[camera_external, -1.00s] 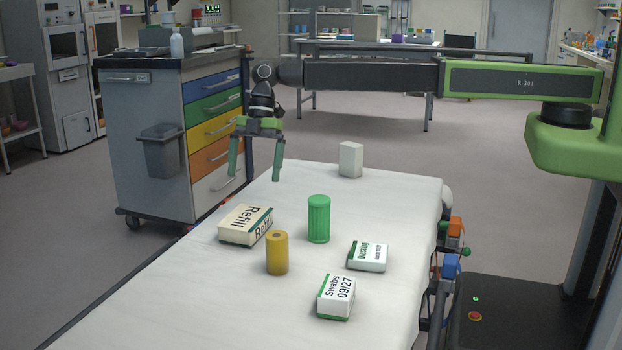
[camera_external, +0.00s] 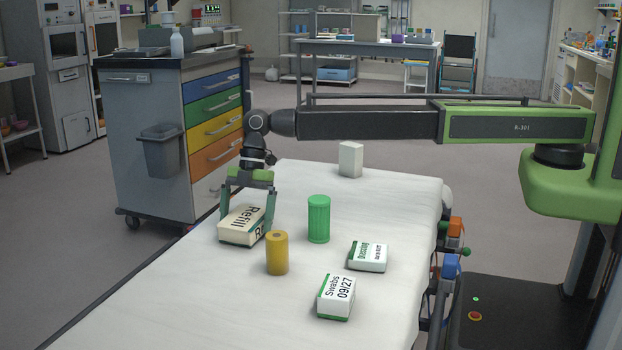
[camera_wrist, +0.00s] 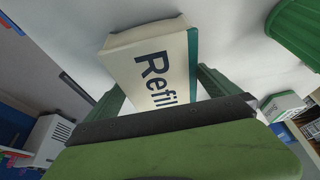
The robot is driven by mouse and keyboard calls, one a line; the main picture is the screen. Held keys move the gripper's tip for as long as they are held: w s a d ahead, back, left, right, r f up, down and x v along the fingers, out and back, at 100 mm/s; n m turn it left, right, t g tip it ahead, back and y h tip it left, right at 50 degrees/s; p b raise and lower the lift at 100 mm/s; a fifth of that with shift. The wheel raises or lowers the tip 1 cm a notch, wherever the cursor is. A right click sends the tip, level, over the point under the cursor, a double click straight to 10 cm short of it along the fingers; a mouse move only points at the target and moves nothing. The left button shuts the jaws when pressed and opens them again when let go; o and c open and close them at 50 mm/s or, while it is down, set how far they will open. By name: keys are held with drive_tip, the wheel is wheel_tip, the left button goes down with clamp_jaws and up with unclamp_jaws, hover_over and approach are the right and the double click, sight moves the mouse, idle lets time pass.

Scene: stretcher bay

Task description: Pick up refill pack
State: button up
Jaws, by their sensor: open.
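The refill pack (camera_external: 240,226) is a cream box with a green lower edge and the word "Refill". It lies on the white stretcher top, towards its left side. My gripper (camera_external: 246,221) is open and low over the pack, with one green finger at each side of it. In the wrist view the pack (camera_wrist: 152,62) lies between the two fingers. I cannot tell whether the fingers touch it. The fingertips are partly hidden behind the pack in the wrist view.
A yellow cylinder (camera_external: 277,254) stands close in front of the pack. A green ribbed canister (camera_external: 319,219) stands to its right. A dressing box (camera_external: 367,257), a swabs box (camera_external: 335,298) and a white block (camera_external: 350,160) are also on the stretcher (camera_external: 200,300). A drawer cart (camera_external: 160,190) stands behind left.

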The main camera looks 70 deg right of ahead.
sight(243, 219)
drive_tip(key=shift+r, duration=0.15)
drive_tip(key=c, duration=1.3)
wheel_tip(243, 219, up, 5)
drive_tip(key=p, duration=0.4)
drive_tip(key=shift+f+p, duration=0.2)
drive_tip(key=shift+p, duration=0.15)
drive_tip(key=d+r+p, duration=0.2)
drive_tip(key=d, duration=0.2)
drive_tip(key=d+r+p, duration=0.2)
drive_tip(key=d, duration=0.1)
drive_tip(key=s+d+r+p, duration=0.1)
drive_tip(key=d+r+p, duration=0.1)
drive_tip(key=d, duration=0.2)
drive_tip(key=shift+d+r, duration=0.2)
drive_tip(key=shift+d, duration=0.15)
